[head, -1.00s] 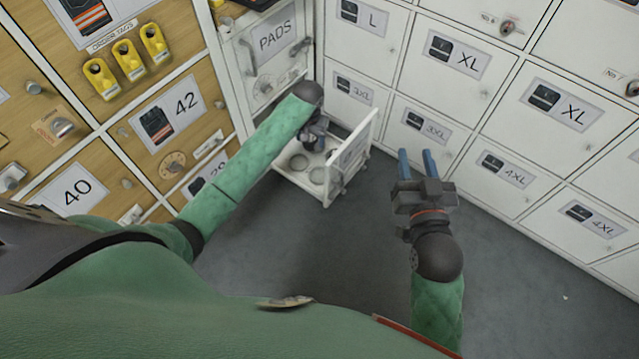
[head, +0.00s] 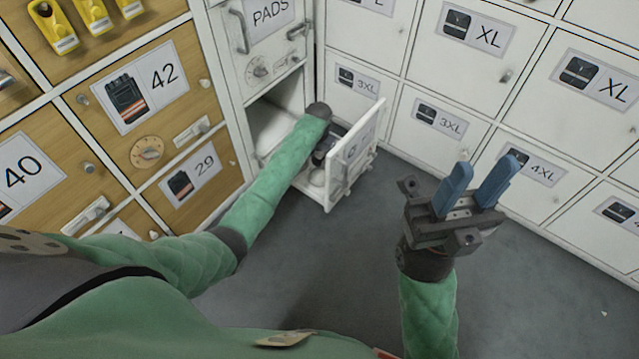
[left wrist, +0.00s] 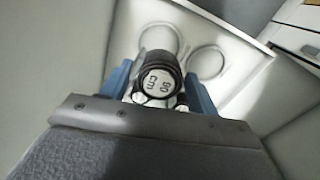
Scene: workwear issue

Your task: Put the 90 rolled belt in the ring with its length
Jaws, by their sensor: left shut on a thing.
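In the left wrist view the rolled belt (left wrist: 157,80) is a black roll with a white face marked "90 cm". My left gripper (head: 326,152) reaches into the open white drawer and is shut on the belt, with one blue finger on each side. In the left wrist view, round rings show on the white drawer floor: one (left wrist: 160,38) partly behind the belt and another (left wrist: 207,62) to its right. I cannot tell whether the belt touches the floor. In the head view my arm hides the belt and rings. My right gripper (head: 476,188) is open and empty in the air.
The drawer's front panel (head: 354,158) stands close to the right of my left gripper. Below the PADS door (head: 262,40) is the drawer's opening. Wooden lockers (head: 150,85) are on the left, white lockers (head: 440,120) on the right. The grey floor (head: 330,260) is clear.

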